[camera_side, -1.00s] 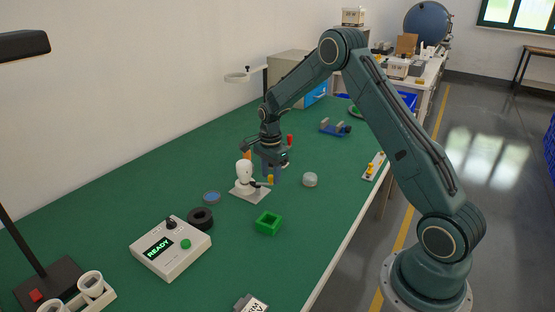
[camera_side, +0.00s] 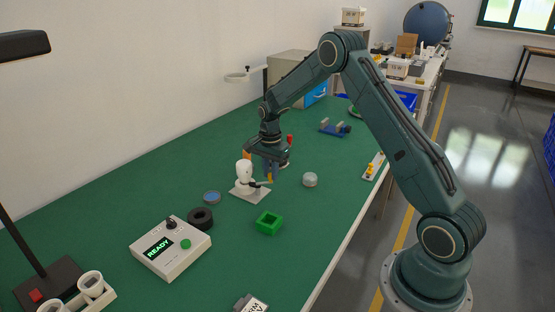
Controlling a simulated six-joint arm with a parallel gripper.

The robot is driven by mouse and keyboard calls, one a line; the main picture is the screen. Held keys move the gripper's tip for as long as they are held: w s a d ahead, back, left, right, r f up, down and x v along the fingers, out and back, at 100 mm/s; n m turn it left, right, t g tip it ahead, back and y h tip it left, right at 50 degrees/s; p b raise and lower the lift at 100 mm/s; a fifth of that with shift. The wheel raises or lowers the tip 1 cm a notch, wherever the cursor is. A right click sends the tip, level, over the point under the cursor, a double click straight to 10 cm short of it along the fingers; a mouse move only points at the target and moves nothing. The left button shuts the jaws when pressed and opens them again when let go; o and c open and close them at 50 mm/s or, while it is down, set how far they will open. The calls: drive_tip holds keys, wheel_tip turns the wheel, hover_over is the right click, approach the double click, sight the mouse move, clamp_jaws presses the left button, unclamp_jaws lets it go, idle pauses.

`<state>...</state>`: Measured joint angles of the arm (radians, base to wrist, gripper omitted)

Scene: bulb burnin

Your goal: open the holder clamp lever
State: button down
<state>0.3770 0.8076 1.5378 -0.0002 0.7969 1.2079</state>
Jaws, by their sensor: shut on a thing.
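The holder is a white bulb-shaped body (camera_side: 244,172) standing upright on a grey base plate (camera_side: 249,193). Its clamp lever (camera_side: 261,183) is a dark bar sticking out to the right, with a yellow end (camera_side: 270,177). My gripper (camera_side: 271,171) points down right beside the holder, at the lever's end. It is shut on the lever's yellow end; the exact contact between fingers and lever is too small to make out.
A green square block (camera_side: 268,222) stands in front of the holder, and a round pale-topped piece (camera_side: 310,180) to its right. A black ring (camera_side: 200,218), a blue disc (camera_side: 212,198) and a control box reading READY (camera_side: 170,248) lie to the front left.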

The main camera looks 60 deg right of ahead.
drive_tip(key=n, duration=0.2)
drive_tip(key=w+d+n, duration=0.1)
drive_tip(key=n, duration=0.1)
drive_tip(key=shift+w+n, duration=0.2)
drive_tip(key=shift+n, duration=0.1)
drive_tip(key=n, duration=0.1)
drive_tip(key=w+n, duration=0.1)
drive_tip(key=n, duration=0.2)
drive_tip(key=shift+w+d+n, duration=0.2)
drive_tip(key=shift+w+n, duration=0.1)
drive_tip(key=shift+w, duration=0.05)
drive_tip(key=c, duration=1.3)
unclamp_jaws()
wheel_tip(320, 180, up, 14)
drive_tip(key=shift+f, duration=0.1)
